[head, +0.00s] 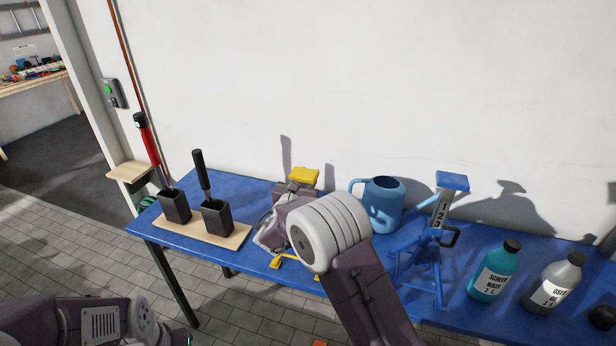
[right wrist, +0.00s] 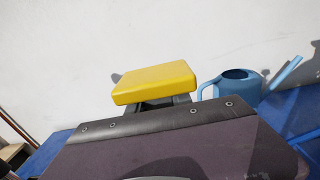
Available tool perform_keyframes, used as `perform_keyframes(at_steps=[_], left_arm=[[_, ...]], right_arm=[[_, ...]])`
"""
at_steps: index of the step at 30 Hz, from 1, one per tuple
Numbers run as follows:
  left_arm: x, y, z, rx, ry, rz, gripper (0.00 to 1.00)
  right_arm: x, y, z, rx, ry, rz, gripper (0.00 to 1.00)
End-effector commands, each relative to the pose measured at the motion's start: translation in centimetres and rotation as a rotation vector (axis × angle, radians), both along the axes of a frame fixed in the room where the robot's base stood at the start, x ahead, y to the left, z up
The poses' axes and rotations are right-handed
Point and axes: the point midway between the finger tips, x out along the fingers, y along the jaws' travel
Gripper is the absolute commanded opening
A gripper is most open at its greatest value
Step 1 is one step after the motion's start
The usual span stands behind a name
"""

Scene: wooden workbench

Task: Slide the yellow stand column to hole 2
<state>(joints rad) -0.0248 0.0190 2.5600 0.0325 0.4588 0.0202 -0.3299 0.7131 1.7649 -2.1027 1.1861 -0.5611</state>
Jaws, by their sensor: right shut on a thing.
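The yellow stand shows as its yellow top plate (head: 304,176) and yellow feet below, behind my right arm on the blue bench. My right gripper (head: 297,188) is shut just under the top plate, on the stand's column. In the right wrist view the yellow plate (right wrist: 155,83) sits above the dark fingers (right wrist: 160,105). The column, its holes and any number marks are hidden by my wrist and arm. Only a part of my left arm shows at the lower left; its gripper is out of view.
A blue stand (head: 453,181) marked 1, 2, 3 stands to the right. A blue watering can (head: 383,207) stands close behind, between the stands. Two bottles (head: 494,275) (head: 555,285) are at the right. A wooden board (head: 236,236) with two black holders lies left on the bench (head: 160,228).

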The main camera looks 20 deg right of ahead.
Motion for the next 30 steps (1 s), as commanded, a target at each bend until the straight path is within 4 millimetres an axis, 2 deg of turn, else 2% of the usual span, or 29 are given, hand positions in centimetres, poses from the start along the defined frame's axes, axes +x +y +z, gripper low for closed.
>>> perform_keyframes(at_steps=[1,5,13,14,15,16,25,30], left_arm=[[0.0,0.0,0.4,0.0,0.0,0.0,0.46],[0.0,0.0,0.8,0.0,0.0,0.0,0.46],[0.0,0.0,0.7,0.0,0.0,0.0,0.46],[0.0,0.0,0.7,0.0,0.0,0.0,0.46],[0.0,0.0,0.7,0.0,0.0,0.0,0.46],[0.0,0.0,0.7,0.0,0.0,0.0,0.46],[0.0,0.0,0.6,0.0,0.0,0.0,0.46],[0.0,0.0,-0.6,0.0,0.0,0.0,0.46]], right_arm=[[0.0,0.0,1.2,-0.002,-0.01,0.0,0.0],[0.0,0.0,3.1,-0.002,-0.012,-0.001,0.0],[0.0,0.0,3.0,-0.002,-0.008,-0.001,0.0],[0.0,0.0,3.0,-0.002,-0.008,-0.001,0.34],[0.0,0.0,3.0,-0.002,-0.007,-0.001,0.45],[0.0,0.0,2.9,-0.002,-0.007,-0.001,0.47],[-0.1,0.1,2.8,-0.002,-0.006,0.0,0.47],[-2.4,1.9,2.6,-0.002,-0.008,0.005,0.47]])
